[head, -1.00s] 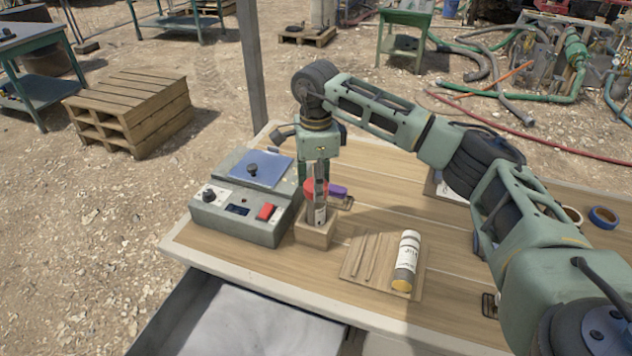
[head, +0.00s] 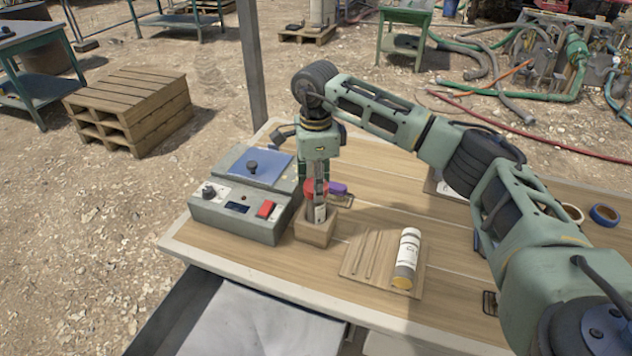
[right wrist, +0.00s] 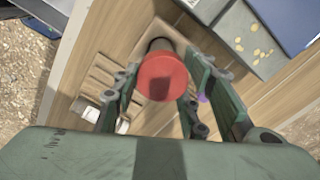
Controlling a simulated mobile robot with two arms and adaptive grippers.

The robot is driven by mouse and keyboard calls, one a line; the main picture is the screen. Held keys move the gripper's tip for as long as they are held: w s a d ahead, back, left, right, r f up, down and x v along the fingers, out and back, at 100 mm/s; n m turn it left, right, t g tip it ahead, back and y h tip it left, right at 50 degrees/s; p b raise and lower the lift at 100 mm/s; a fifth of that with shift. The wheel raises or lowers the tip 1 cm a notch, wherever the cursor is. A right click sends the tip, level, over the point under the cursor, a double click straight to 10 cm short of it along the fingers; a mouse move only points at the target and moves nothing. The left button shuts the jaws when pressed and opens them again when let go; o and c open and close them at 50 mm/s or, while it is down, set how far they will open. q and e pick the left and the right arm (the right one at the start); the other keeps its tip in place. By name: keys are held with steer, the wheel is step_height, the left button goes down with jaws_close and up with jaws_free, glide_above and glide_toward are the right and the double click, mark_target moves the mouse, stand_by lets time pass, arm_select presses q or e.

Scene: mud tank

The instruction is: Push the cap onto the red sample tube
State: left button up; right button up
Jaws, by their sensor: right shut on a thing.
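The red cap (head: 312,188) is at the top of a sample tube (head: 320,213) with a white label. The tube stands upright in a square wooden block (head: 315,233) on the workbench. My right gripper (head: 319,184) points straight down from above and is shut on the red cap. In the right wrist view, the red cap (right wrist: 160,77) shows between the green fingers, with a dark tube body behind it. The fingers partly hide the join, so I cannot tell how far the cap is seated. My left gripper is not in view.
A grey device (head: 240,200) with a blue lid stands just left of the block. A white tube with a yellow end (head: 408,258) lies on a grooved wooden board (head: 356,262) to the right. A purple item (head: 338,188) is behind the block. Tape rolls (head: 604,214) lie far right.

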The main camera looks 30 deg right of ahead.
steer(key=shift+f, duration=0.2)
steer(key=o, duration=0.8)
steer(key=shift+o, duration=0.8)
steer(key=o, duration=0.4)
steer(key=shift+o, duration=0.2)
steer(key=shift+r+p, duration=2.15)
steer(key=shift+r, duration=1.4)
